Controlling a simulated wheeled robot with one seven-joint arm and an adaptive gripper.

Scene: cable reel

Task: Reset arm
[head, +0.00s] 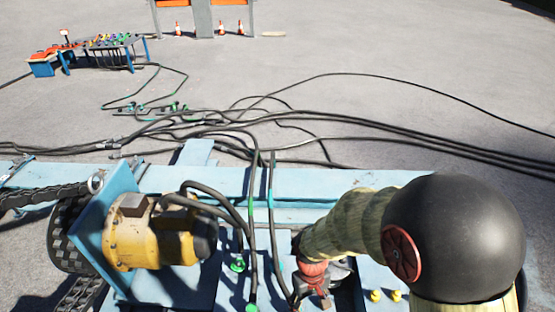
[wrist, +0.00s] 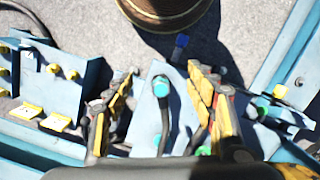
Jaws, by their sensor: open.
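My gripper (head: 318,283) is low over the light blue deck at the lower middle of the head view, at the end of my arm. In the wrist view my gripper (wrist: 162,82) has its two yellow and black fingers spread wide apart. A dark cable with a teal end (wrist: 161,87) shows in the gap between the fingers, over a pale blue plate. I cannot tell whether anything touches it; the fingers are not closed on it. A small blue-ended piece (wrist: 180,42) shows beyond the fingertips.
A yellow motor (head: 150,235) stands left of the gripper on the deck. Black cables (head: 270,215) hang over the blue beam (head: 320,185) close by. A blue box with yellow knobs (wrist: 50,75) and a brown reel (wrist: 165,12) show in the wrist view. Open pavement lies beyond.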

